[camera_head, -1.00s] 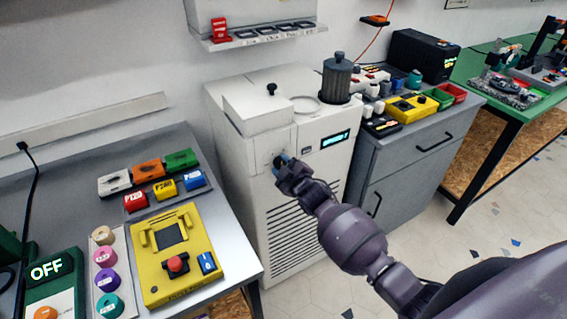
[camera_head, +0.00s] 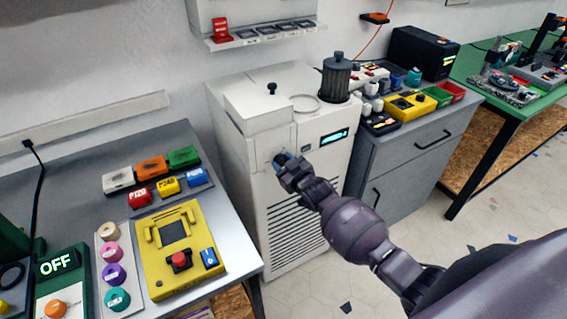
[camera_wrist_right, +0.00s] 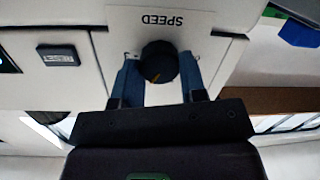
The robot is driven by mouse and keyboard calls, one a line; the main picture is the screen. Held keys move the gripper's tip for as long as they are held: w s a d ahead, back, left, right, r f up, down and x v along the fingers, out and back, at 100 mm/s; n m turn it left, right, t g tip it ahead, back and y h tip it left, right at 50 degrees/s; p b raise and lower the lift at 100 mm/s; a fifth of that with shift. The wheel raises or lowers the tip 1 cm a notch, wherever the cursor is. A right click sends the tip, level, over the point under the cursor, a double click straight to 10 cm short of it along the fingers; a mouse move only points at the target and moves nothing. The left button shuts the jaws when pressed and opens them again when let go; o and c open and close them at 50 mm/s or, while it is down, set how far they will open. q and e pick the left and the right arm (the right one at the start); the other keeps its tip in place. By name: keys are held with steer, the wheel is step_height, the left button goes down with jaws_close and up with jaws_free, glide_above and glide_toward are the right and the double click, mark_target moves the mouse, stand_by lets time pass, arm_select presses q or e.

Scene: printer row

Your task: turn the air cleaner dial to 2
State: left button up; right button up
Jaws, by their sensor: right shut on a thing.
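The air cleaner (camera_head: 240,160) is a white cabinet between the two benches. Its dark round dial (camera_wrist_right: 160,62) sits below the word SPEED, which is upside down in the right wrist view. A small yellowish mark shows on the dial's face. My right gripper (camera_wrist_right: 158,78) is shut on the dial, with a blue finger on each side of it. In the head view my right gripper (camera_head: 281,161) reaches the cabinet's front and hides most of the dial. The numbers around the dial cannot be read. My left gripper is not in view.
A lit display (camera_head: 333,137) is on the cabinet's front, right of the dial. A grey bench (camera_head: 225,235) with a yellow box (camera_head: 180,250) stands on the left. A grey drawer cabinet (camera_head: 410,160) stands close on the right. Floor (camera_head: 310,285) in front is clear.

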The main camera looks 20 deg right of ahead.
stand_by(0.3)
steer(key=o, duration=0.9)
steer(key=shift+s, duration=0.1)
steer(key=s, duration=0.3)
steer(key=s+d, duration=0.1)
steer(key=s, duration=0.3)
steer(key=s+r, duration=0.1)
steer(key=s, duration=0.2)
steer(key=shift+s+d, duration=0.25)
steer(key=shift+f, duration=0.1)
steer(key=s+f+m+g+h, duration=0.1)
steer(key=s+f, duration=0.1)
steer(key=s, duration=0.5)
steer(key=s+a+f+m+g, duration=0.1)
steer(key=s+f+g, duration=0.1)
steer(key=s, duration=0.5)
steer(key=s+f+m+g+h, duration=0.1)
steer(key=s+f, duration=0.2)
steer(key=s, duration=0.5)
steer(key=shift+s+a+f+m+g+h, duration=0.1)
steer(key=shift+a+f+m+g+h, duration=0.2)
steer(key=shift+a+f+g, duration=0.1)
